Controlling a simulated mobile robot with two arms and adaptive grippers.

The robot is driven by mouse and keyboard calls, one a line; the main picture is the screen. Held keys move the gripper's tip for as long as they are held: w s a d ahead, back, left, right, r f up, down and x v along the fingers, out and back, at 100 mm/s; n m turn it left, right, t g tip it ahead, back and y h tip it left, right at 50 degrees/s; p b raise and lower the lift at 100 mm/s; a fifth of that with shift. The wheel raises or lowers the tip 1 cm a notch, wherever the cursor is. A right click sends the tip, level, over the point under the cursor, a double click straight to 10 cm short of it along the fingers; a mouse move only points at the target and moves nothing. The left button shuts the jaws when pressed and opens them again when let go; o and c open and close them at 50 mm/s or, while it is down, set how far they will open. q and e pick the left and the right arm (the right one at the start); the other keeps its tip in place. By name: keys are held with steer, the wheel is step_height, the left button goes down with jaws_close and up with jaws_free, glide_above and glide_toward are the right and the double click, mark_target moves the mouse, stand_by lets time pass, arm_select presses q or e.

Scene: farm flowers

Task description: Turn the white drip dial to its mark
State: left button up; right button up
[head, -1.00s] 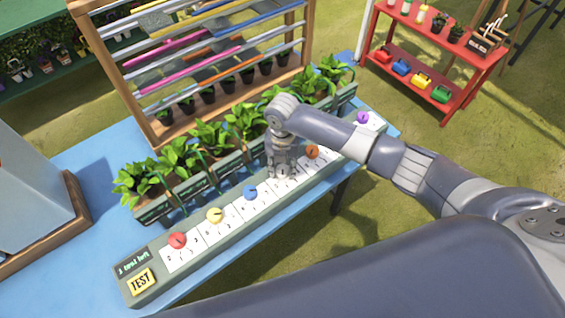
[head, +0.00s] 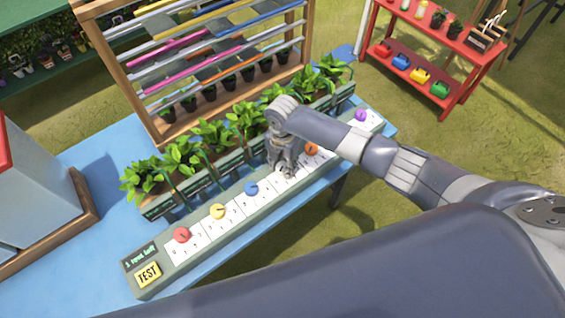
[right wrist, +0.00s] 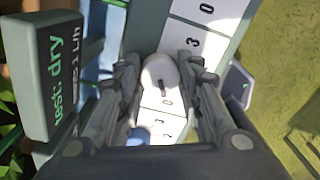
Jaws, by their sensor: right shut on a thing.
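The white drip dial (right wrist: 160,82) sits between the two fingers of my right gripper in the right wrist view, with a dark pointer line on its face. My right gripper (head: 284,172) is shut on this dial, reaching down from above onto the grey control panel (head: 190,262). In the head view the gripper mostly hides the dial. A white scale with printed numbers lies beside the dial, and the mark itself cannot be made out. My left gripper is not in view.
Red (head: 181,235), yellow (head: 218,211), blue (head: 251,188), orange (head: 311,150) and purple (head: 361,115) dials line the panel. A yellow TEST button (head: 148,274) is at its near end. Potted plants (head: 245,122) stand close behind. A sign (right wrist: 65,70) reads "test: dry".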

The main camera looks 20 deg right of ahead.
mark_target(282, 166)
steer(key=o, duration=1.1)
step_height(282, 166, up, 12)
stand_by(0.4)
